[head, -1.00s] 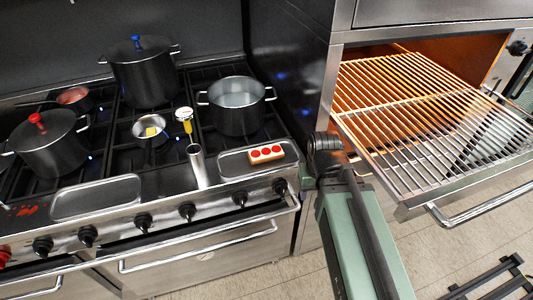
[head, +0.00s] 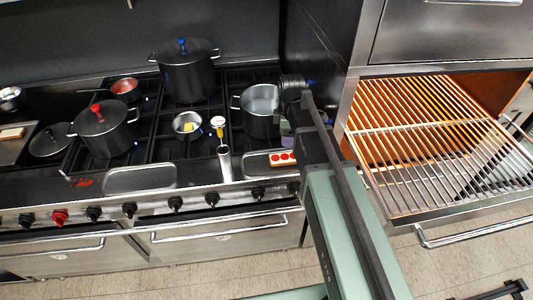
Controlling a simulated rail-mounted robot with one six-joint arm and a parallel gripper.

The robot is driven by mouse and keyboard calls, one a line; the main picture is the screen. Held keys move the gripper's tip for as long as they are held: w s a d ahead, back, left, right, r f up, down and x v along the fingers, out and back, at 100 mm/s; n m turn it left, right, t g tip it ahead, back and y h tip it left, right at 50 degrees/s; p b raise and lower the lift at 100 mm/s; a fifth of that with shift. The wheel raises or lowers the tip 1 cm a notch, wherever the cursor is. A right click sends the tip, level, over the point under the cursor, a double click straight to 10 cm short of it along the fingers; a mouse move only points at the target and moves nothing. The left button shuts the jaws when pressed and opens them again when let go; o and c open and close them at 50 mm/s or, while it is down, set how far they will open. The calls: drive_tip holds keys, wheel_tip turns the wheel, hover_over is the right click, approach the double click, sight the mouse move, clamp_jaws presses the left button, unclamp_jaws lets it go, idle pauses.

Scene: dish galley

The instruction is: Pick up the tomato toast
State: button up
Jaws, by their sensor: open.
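The tomato toast (head: 282,158) is a pale slice with red tomato rounds on top. It lies in the shallow right tray (head: 256,167) at the stove's front edge. My arm hides the right end of the toast. My gripper (head: 287,131) shows only in part beside my forearm, in front of the open pot and a little above the toast in the picture. Its fingertips are mostly hidden, and I see nothing held. It appears apart from the toast, though the height between them is hard to judge.
An open pot of water (head: 259,103) stands behind the toast. A steel cylinder (head: 225,163) stands left of its tray, near a small pan (head: 187,123). An empty tray (head: 140,178) lies further left. The oven rack (head: 420,150) juts out at the right.

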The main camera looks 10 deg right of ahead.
sight(286, 157)
wheel_tip(286, 157, down, 12)
drive_tip(key=n+b, duration=0.1)
drive_tip(key=b, duration=0.4)
drive_tip(key=n+b, duration=0.1)
drive_tip(key=b, duration=0.5)
drive_tip(key=shift+s+r+n, duration=0.15)
drive_tip(key=shift+r+n, duration=0.1)
drive_tip(key=shift+n, duration=0.15)
drive_tip(key=shift+r, duration=0.25)
drive_tip(key=c, duration=0.8)
drive_tip(key=shift+o, duration=0.2)
wheel_tip(286, 157, up, 20)
drive_tip(key=p, duration=2)
